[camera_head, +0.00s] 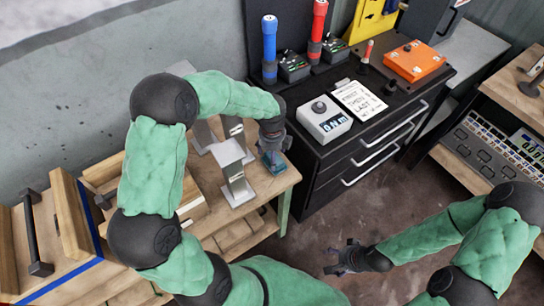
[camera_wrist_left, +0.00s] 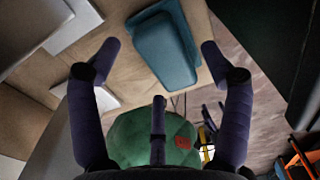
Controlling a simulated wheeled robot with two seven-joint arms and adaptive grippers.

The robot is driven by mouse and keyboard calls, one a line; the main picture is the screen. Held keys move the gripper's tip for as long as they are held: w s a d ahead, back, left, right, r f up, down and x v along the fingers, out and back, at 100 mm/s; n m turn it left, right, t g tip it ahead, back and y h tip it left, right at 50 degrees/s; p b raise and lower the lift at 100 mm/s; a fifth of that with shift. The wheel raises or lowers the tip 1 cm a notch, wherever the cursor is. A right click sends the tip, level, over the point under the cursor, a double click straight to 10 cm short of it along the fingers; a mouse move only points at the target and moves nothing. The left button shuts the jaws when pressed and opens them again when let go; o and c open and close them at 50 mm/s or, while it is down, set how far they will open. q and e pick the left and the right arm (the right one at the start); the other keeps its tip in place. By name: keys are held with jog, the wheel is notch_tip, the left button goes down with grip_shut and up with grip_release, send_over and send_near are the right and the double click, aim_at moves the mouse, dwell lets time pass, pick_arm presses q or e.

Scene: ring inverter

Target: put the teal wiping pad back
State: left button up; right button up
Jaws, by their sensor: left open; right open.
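The teal wiping pad (camera_wrist_left: 165,52) lies on the wooden bench top near its edge in the left wrist view. A small teal part of it (camera_head: 272,161) shows in the head view beneath my left gripper. My left gripper (camera_head: 274,146) points down at it, and in the left wrist view its fingers (camera_wrist_left: 160,47) are spread, one on either side of the pad, with gaps visible. My right gripper (camera_head: 335,260) is open and empty, held out over the floor at the lower right.
Grey metal stands (camera_head: 234,172) rise from the wooden bench (camera_head: 270,187) just left of my left gripper. A black drawer cabinet (camera_head: 322,174) stands close on its right, carrying a grey box (camera_head: 323,121), a white card (camera_head: 358,100) and an orange box (camera_head: 413,62). The brown floor (camera_head: 385,205) is clear.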

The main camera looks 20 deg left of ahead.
pick_arm(q)
notch_tip(320, 180, up, 10)
jog(key=p, duration=0.2)
jog(key=shift+p, duration=0.4)
pick_arm(e)
notch_tip(320, 180, up, 3)
jog(key=shift+r, duration=0.15)
pick_arm(q)
jog(key=shift+f, duration=0.1)
